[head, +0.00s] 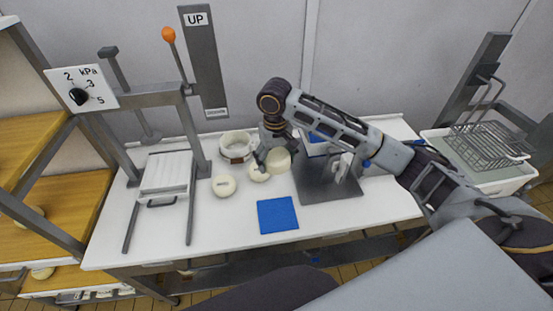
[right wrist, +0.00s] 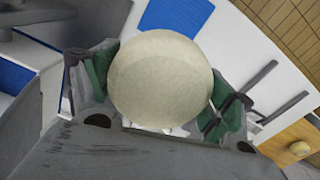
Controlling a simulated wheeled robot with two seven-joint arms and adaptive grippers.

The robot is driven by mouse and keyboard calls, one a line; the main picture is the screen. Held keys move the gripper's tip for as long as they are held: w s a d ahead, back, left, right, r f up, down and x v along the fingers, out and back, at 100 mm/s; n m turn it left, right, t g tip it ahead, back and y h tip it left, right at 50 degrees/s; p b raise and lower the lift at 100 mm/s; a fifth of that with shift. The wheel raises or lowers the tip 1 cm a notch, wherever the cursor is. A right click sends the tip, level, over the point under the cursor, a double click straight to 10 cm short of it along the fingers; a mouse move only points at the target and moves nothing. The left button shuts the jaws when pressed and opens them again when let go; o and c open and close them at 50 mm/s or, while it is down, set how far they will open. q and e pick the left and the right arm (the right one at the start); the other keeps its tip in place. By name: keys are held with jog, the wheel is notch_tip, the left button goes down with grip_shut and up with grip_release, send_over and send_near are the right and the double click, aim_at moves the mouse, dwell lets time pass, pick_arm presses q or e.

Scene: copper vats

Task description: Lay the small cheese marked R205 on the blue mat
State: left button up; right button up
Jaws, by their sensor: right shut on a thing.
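My right gripper (head: 270,160) is shut on a pale round cheese (head: 280,160), above the white table. In the right wrist view the green-padded fingers close on both sides of this cheese (right wrist: 160,80). No mark can be read on it. The blue mat (head: 278,215) lies bare near the table's front edge, below and in front of the gripper. It also shows in the right wrist view (right wrist: 178,14). Two other pale cheeses, one at the left (head: 224,186) and one just beneath the gripper (head: 259,174), sit on the table; their marks are unreadable. My left gripper is not in view.
A white round mould (head: 236,147) stands behind the cheeses. A press frame with a slatted white board (head: 166,175) is at the left. A grey metal stand (head: 325,185) is right of the mat, with a blue item behind it. A wire basket (head: 490,142) is far right.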

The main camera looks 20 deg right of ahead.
dwell(0.3)
jog(key=shift+f+b, duration=2.15)
jog(key=shift+b, duration=0.05)
jog(key=shift+f+b, duration=0.3)
jog(key=shift+f, duration=0.05)
